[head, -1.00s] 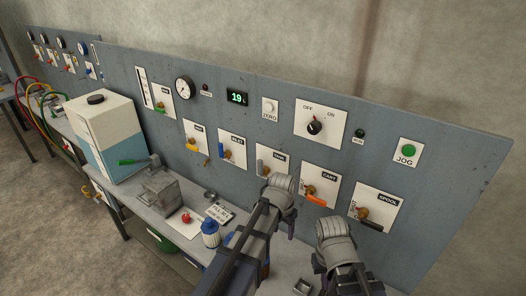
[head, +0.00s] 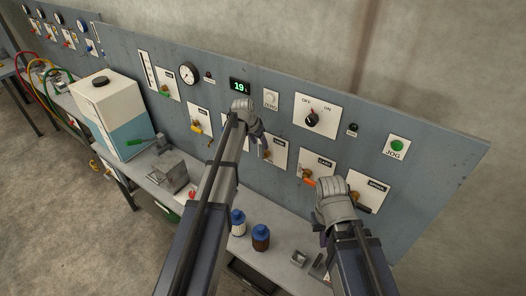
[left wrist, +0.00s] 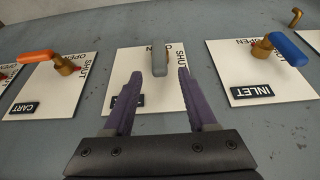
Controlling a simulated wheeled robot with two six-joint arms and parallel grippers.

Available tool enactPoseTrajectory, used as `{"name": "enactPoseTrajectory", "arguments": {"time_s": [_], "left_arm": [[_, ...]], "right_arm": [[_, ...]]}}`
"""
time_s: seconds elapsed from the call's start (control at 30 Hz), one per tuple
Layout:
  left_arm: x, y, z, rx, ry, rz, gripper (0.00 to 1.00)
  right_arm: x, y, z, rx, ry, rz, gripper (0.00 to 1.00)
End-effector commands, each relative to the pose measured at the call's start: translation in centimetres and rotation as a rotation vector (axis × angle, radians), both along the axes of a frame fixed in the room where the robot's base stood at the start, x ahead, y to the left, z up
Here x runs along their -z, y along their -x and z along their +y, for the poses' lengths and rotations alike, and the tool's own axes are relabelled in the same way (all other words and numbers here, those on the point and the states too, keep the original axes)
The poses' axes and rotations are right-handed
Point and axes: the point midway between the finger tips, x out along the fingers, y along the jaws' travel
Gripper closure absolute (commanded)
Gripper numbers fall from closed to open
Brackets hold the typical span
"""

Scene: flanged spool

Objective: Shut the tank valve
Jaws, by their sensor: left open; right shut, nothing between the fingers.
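The plate with the grey lever (head: 273,150) is on the panel, between the INLET plate and the CART plate; its label looks like TANK but is hard to read. In the left wrist view its grey lever (left wrist: 159,58) stands between the fingertips of my open left gripper (left wrist: 160,76), apart from both. A finger covers most of the label, and the lever hides part of the OPEN and SHUT lettering. In the head view my left gripper (head: 257,130) is in front of this part of the panel. My right gripper (head: 322,230) is shut and empty, below the CART and SPOOL plates.
The orange CART lever (left wrist: 38,56) and blue INLET lever (left wrist: 290,48) flank the grey one. The black SPOOL lever (head: 362,207) is near my right gripper. Blue-capped jars (head: 261,238), a metal block (head: 170,170) and a white-blue tank (head: 110,115) stand on the bench.

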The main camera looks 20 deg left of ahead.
Motion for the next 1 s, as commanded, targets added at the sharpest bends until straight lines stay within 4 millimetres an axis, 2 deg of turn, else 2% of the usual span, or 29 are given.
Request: {"name": "enactPoseTrajectory", "arguments": {"time_s": [0.5, 0.63, 0.9, 1.0], "left_arm": [[6.1, -2.3, -0.9, 0.0, 0.0, 0.0, 0.43], [6.7, -2.5, -1.0, 0.0, 0.0, 0.0, 0.43], [6.6, -2.5, -1.0, 0.0, 0.0, 0.001, 0.43], [6.6, -2.5, -1.0, 0.0, 0.0, 0.001, 0.53]], "right_arm": [[6.1, -0.1, 0.0, -0.015, 0.001, -0.001, 1.0], [6.7, -0.1, 0.0, -0.014, 0.001, -0.002, 1.0], [6.5, -0.1, 0.0, -0.014, 0.001, -0.002, 1.0], [6.6, -0.1, 0.0, -0.014, 0.001, -0.002, 1.0]]}}
